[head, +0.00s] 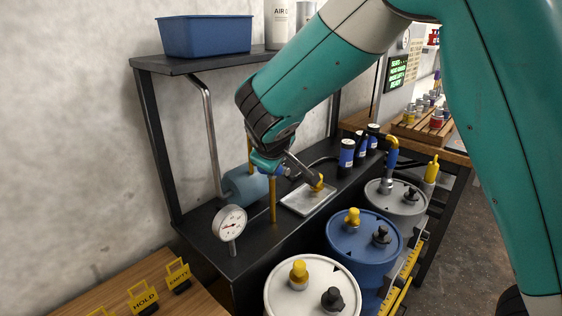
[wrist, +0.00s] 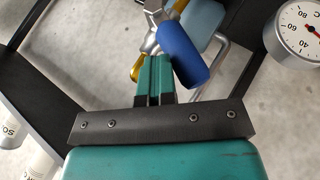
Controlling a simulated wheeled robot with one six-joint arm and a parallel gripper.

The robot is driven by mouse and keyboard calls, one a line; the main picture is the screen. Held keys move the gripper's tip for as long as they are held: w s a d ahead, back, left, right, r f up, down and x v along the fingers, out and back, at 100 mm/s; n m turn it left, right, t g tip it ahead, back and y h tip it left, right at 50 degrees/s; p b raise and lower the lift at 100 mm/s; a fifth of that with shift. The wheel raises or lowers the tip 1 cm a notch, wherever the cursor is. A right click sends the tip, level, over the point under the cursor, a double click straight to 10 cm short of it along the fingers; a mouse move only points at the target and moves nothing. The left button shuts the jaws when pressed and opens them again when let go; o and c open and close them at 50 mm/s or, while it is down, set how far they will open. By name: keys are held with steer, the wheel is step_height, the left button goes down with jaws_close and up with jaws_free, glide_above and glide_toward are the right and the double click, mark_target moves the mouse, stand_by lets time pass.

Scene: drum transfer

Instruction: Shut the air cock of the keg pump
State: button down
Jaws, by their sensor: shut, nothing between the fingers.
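My gripper (head: 272,154) is at the lower end of the arm, over the black bench; its fingertips are mostly hidden in the head view. In the wrist view the teal fingers (wrist: 154,70) are shut, with nothing between them. A blue lever (wrist: 182,54), apparently the air cock's handle, slants close along their right side; I cannot tell whether they touch. Its silver metal body (wrist: 152,38) is just beyond the fingertips. The lever shows as a small blue patch (head: 265,165) below the gripper in the head view. A yellow part (wrist: 138,66) is left of the fingers.
A dial gauge (head: 230,222) stands on the black bench, near a blue-grey cylinder (head: 243,186). A metal tray (head: 290,206) lies right of a yellow post (head: 272,198). Blue (head: 350,255), white (head: 335,266) and grey drums (head: 378,205) stand in front.

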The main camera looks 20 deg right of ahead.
steer(key=shift+s+a+f+t+h+b, duration=0.2)
steer(key=shift+a+f+t+h+b, duration=0.1)
steer(key=shift+a+f+h+b, duration=0.3)
steer(key=shift+s+a+f+b, duration=0.2)
steer(key=shift+a+f+b, duration=0.05)
steer(key=shift+f, duration=0.3)
steer(key=shift+s+a+f+b, duration=0.15)
steer(key=shift+a+f+b, duration=0.1)
steer(key=shift+f, duration=0.3)
steer(key=shift+s+f, duration=0.1)
steer(key=shift+f, duration=0.1)
